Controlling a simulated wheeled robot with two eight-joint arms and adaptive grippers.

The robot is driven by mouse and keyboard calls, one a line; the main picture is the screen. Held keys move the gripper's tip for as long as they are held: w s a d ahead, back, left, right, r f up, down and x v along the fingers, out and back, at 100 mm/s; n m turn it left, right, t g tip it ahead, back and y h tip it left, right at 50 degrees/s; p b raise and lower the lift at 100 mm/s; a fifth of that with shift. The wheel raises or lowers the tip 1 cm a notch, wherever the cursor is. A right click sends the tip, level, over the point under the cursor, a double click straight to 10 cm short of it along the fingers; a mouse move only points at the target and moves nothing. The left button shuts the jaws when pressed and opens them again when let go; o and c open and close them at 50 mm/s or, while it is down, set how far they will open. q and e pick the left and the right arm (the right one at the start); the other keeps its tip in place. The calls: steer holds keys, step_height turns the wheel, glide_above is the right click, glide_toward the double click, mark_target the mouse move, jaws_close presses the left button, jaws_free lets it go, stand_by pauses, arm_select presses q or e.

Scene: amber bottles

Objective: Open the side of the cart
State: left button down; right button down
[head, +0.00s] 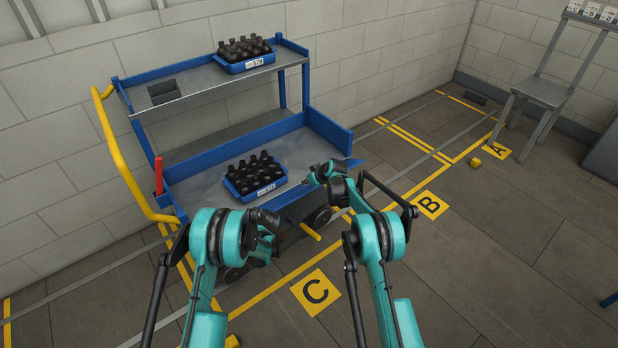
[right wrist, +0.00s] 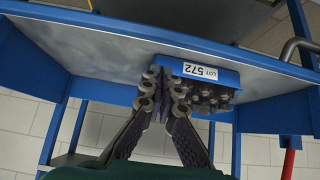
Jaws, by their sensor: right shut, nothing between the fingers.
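The cart has a blue frame, grey shelves and a yellow handle at its left; its lower deck (head: 210,190) faces me in the head view. A blue edge (right wrist: 120,25) crosses the top of the right wrist view, which looks upside down. Along the near side my arms hide much of the blue edge, so I cannot tell how its side panel stands. My right gripper (head: 307,180) is shut and empty over the near right of the deck, beside the lower crate; its fingers (right wrist: 165,108) meet in the wrist view. My left gripper (head: 268,222) is low at the near side, mostly hidden by its arm.
A blue crate of dark bottles (head: 256,189) stands on the lower deck, labelled LOT 572 in the wrist view (right wrist: 203,72). Another crate (head: 244,67) is on the upper shelf. A red post (head: 159,176) rises at the left. Floor at right is mostly clear; a grey chair-like stand (head: 543,92) is farther back.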

mark_target(308, 191)
steer(key=shift+s+d+f, duration=0.25)
steer(key=shift+s+f, duration=0.1)
steer(key=shift+f, duration=0.15)
steer(key=shift+s+d+f, duration=0.2)
steer(key=shift+s+f, duration=0.1)
steer(key=shift+f, duration=0.2)
arm_select(q)
steer(key=shift+r, duration=0.15)
arm_select(e)
steer(key=shift+s+d+f, duration=0.3)
steer(key=shift+s+f, duration=0.2)
steer(key=shift+f, duration=0.2)
arm_select(q)
steer(key=c, duration=1.5)
jaws_free()
steer(key=shift+c, duration=0.2)
steer(key=shift+s, duration=0.1)
